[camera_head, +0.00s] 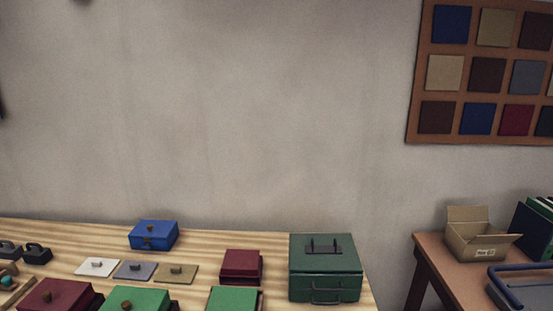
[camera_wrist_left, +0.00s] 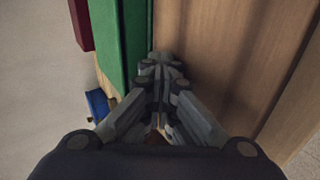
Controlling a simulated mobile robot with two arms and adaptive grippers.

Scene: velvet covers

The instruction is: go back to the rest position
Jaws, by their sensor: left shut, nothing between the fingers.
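My left gripper (camera_wrist_left: 160,95) shows in the left wrist view with its fingers together and nothing between them. It is close to a green upright surface (camera_wrist_left: 122,45) on its left and a brown wooden surface (camera_wrist_left: 215,50). I cannot tell whether the fingers touch either one. Neither gripper shows in the head view.
In the head view a wooden table (camera_head: 60,235) holds a blue box (camera_head: 154,235), a dark green drawer box (camera_head: 324,268), a maroon box (camera_head: 241,266) and flat lids. A side table (camera_head: 432,257) on the right carries an open cardboard box (camera_head: 480,240). A swatch board (camera_head: 412,120) hangs on the wall.

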